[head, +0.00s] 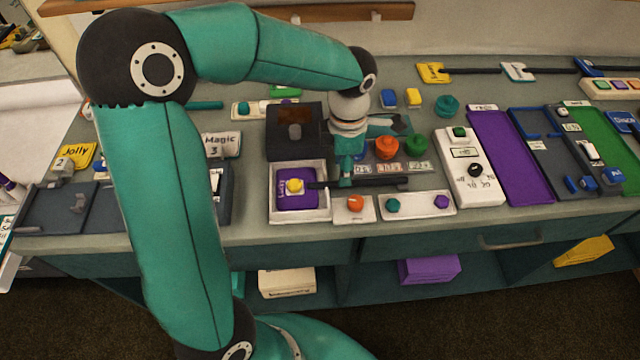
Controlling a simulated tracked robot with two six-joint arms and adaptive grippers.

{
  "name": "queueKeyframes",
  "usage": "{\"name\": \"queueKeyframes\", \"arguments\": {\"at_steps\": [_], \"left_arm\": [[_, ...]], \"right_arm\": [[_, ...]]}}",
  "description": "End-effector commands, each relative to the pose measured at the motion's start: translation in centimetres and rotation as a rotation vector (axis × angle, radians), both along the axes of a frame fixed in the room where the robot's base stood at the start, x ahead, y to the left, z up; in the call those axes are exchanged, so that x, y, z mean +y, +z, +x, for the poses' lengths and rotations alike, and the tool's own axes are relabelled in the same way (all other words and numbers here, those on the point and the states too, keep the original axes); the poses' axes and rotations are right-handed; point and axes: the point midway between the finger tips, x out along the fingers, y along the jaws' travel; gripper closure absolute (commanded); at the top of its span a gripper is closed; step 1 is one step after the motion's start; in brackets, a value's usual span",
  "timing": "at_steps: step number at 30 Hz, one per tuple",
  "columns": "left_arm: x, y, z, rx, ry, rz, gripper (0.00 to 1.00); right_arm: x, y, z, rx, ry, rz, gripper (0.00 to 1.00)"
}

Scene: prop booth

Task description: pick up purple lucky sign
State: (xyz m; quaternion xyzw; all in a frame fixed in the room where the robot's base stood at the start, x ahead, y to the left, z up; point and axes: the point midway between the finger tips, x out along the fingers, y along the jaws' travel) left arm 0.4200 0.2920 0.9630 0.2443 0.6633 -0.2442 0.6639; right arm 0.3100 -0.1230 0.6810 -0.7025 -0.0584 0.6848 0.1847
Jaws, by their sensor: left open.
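The purple sign (310,202), with a yellow knob on top and small light lettering along its left side, lies in a white square tray (299,217) near the counter's front edge. The lettering is too small to read surely. My left gripper (362,153) is above the counter just right of and behind the sign, open and apart from it. My left arm comes in from the left and arches over the counter. My right gripper is not in view.
A dark box (290,140) stands behind the tray. Orange (386,147) and green (416,145) knobs stand right of the gripper. A white plate with an orange knob (355,203) lies right of the tray. A yellow Jolly sign (77,155) is far left.

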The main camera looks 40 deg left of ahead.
Motion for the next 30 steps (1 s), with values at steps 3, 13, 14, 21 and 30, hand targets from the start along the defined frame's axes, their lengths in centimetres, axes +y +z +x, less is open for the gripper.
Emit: {"name": "queueKeyframes", "arguments": {"at_steps": [3,13,14,21,30], "left_arm": [[0.0,-1.5,0.1,0.008,-0.001,0.0,0.54],[-0.1,-4.6,0.2,0.002,0.0,-0.001,0.54],[-0.1,-4.6,0.2,0.002,0.0,-0.001,0.54],[-0.1,-4.5,0.2,0.001,0.0,-0.001,0.72],[-0.1,-4.5,0.3,0.001,0.0,-0.001,1.0]], "right_arm": [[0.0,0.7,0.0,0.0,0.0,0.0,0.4],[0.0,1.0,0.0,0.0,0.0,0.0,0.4],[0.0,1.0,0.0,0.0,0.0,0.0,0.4],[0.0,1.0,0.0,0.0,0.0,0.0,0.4],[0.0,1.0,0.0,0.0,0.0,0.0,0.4]]}}
